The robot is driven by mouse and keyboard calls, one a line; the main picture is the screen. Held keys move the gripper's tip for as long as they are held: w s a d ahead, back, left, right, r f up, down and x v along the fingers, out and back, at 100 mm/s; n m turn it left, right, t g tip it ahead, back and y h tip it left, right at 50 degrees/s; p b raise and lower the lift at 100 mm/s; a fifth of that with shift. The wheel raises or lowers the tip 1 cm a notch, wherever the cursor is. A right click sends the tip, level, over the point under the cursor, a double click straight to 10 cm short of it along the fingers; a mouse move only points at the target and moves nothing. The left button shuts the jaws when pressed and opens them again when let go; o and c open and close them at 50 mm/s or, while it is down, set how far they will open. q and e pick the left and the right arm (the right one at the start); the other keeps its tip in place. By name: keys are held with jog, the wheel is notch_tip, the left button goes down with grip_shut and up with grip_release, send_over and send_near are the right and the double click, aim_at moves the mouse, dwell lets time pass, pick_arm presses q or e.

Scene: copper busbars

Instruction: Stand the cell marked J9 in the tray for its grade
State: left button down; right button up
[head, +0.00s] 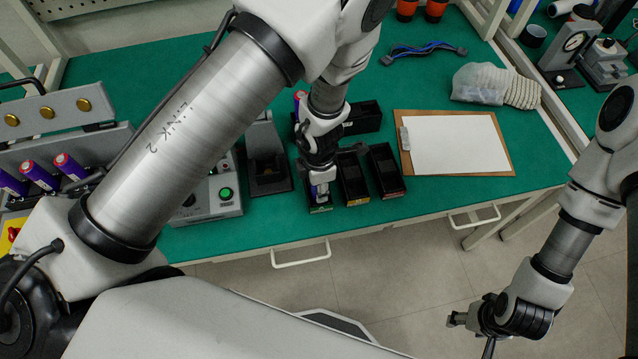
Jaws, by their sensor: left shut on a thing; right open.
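My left gripper (319,178) points down over the leftmost of three small black trays (319,208) near the table's front edge. It is shut on a cell (321,190), of which only a small part shows between the fingers. I cannot read a mark on it, nor tell whether it touches the tray floor. The middle tray (353,195) and right tray (389,180) stand beside it. Several purple cells with red ends (41,176) lean in a rack at the left. Another cell end (299,96) shows behind my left wrist. My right gripper (468,322) is open and empty, beyond the table's front.
A grey box with a green button (225,194) and a black stand (267,175) are left of the trays. A black bin (363,117) is behind them. A clipboard (456,144), a glove (492,84) and a cable (424,51) lie to the right and back.

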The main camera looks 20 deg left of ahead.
pick_arm(q)
jog(key=shift+f+b, duration=0.3)
jog(key=shift+f, duration=0.2)
dwell(0.3)
jog(key=c, duration=0.6)
grip_release()
jog(key=shift+c, duration=0.2)
notch_tip(320, 180, up, 6)
jog(key=p, duration=0.5)
jog(key=shift+r+p, duration=0.15)
jog(key=shift+p, duration=0.2)
